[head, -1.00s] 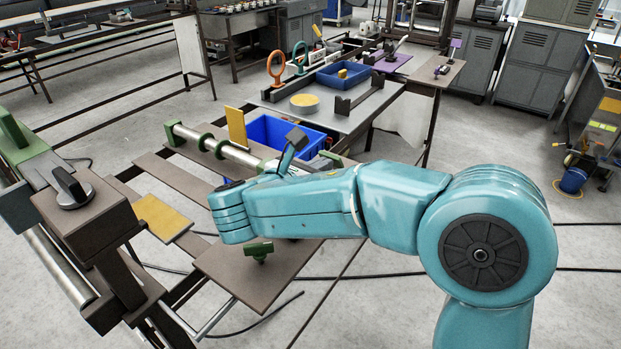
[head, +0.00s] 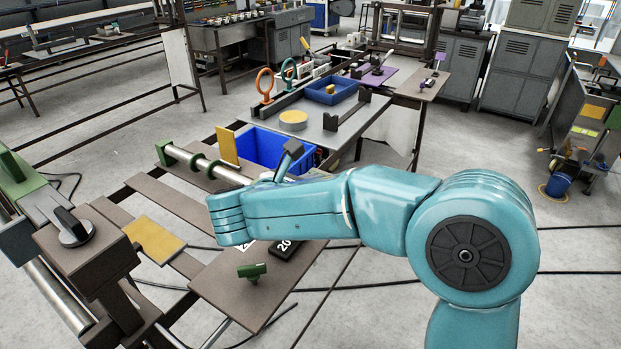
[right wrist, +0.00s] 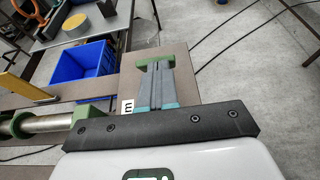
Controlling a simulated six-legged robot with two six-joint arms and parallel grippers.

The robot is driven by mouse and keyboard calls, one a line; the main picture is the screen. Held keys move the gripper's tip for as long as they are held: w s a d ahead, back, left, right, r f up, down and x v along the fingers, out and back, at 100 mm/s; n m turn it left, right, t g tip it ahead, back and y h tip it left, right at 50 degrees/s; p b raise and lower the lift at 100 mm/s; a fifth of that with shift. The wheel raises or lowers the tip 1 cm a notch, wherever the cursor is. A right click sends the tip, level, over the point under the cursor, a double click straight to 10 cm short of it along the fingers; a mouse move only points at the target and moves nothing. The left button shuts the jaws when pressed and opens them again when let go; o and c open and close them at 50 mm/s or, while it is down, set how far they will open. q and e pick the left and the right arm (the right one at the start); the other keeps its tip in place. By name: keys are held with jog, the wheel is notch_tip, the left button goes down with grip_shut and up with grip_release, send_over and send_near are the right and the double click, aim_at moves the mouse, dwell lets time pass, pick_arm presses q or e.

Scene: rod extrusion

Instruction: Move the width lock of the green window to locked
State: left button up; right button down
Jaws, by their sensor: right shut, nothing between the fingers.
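My right arm crosses the head view, and its hand hides much of the bench there. In the right wrist view my right gripper (right wrist: 156,75) is shut and empty. Its grey fingers point at a green piece (right wrist: 158,60) on the brown plate, overlapping it in the picture; I cannot tell whether they touch. A small green T-shaped knob (head: 252,270) stands on the brown plate (head: 225,285) in the head view. I cannot tell which green part is the width lock, nor its setting. My left gripper is not in view.
A blue bin (head: 270,143) stands behind the hand, also seen in the right wrist view (right wrist: 82,63). A steel roller with green collars (head: 190,158) lies left of it. A yellow pad (head: 153,240) and a black tile marked 20 (head: 287,247) are near the hand.

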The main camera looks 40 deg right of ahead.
jog(key=d+r+y+p, duration=0.1)
jog(key=p, duration=0.4)
jog(key=w+d+r+g+y+p, duration=0.1)
jog(key=d+r+y+p, duration=0.1)
jog(key=p, duration=0.3)
jog(key=shift+w+d+r+g+y, duration=0.1)
jog(key=shift+d+r+g+y, duration=0.1)
jog(key=shift+r+g+y, duration=0.1)
jog(key=w+d+f+y+p, duration=0.1)
jog(key=w+d+p, duration=0.2)
jog(key=d+p, duration=0.2)
jog(key=shift+d+g, duration=0.3)
jog(key=shift+d, duration=0.6)
jog(key=shift+d, duration=0.1)
jog(key=s+a+r+p, duration=0.1)
jog(key=a+r, duration=0.4)
jog(key=r, duration=0.6)
jog(key=shift+s+a+r, duration=0.3)
jog(key=shift+s, duration=0.35)
